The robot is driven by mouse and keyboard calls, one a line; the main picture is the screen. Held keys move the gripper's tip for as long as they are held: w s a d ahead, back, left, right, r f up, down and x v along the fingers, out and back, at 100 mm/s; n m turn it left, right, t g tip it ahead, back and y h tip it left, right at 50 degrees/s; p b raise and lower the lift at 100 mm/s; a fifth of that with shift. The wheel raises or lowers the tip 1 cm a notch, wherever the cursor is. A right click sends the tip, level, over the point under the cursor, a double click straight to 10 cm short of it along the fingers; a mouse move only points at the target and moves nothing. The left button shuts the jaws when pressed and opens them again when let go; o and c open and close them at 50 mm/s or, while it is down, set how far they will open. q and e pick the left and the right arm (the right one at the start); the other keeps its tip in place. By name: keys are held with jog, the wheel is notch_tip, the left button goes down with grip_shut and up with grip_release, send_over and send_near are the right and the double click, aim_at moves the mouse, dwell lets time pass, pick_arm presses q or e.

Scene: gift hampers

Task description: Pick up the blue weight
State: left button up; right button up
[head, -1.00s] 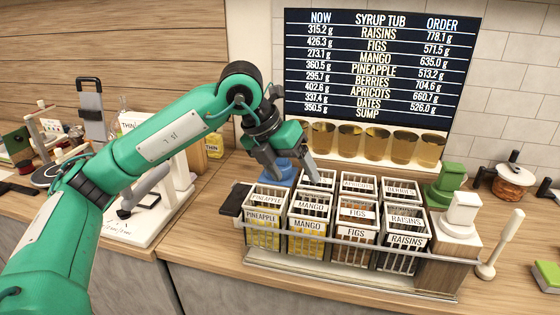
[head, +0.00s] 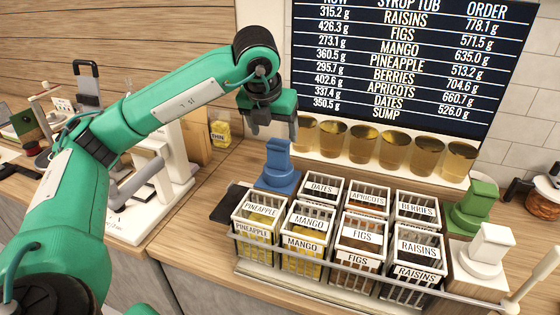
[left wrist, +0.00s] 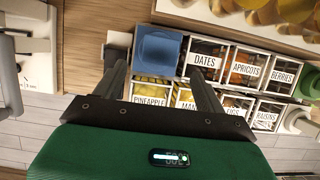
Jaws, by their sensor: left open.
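The blue weight (head: 279,168) stands at the back left corner of the basket rack, with a broad base and a narrower upright top. It also shows in the left wrist view (left wrist: 157,52), seen from above between and beyond my fingers. My left gripper (head: 270,132) is open and empty, above and slightly behind the weight's top in the head view, apart from it. Its two fingers also show in the left wrist view (left wrist: 160,85). My right gripper is not in view.
Labelled fruit baskets (head: 308,222) fill the rack right of the weight. A green weight (head: 476,207) and a white weight (head: 487,250) stand at the rack's right end. Amber tubs (head: 380,146) line the back. A white stand (head: 165,165) is at left.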

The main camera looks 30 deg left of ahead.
aim_at(277, 144)
pick_arm(q)
jog(key=x, duration=0.2)
jog(key=shift+w+f, duration=0.2)
jog(key=shift+f, duration=0.2)
jog(key=p+x, duration=0.2)
jog(key=shift+w+a+f, duration=0.15)
jog(key=shift+w+f, duration=0.05)
jog(key=shift+f, duration=0.1)
jog(key=p+x, duration=0.1)
jog(key=x, duration=0.2)
jog(key=shift+f, duration=0.3)
jog(key=c, duration=1.3)
jog(key=shift+w+r, duration=0.1)
jog(key=shift+r, duration=0.1)
jog(key=shift+c, duration=0.8)
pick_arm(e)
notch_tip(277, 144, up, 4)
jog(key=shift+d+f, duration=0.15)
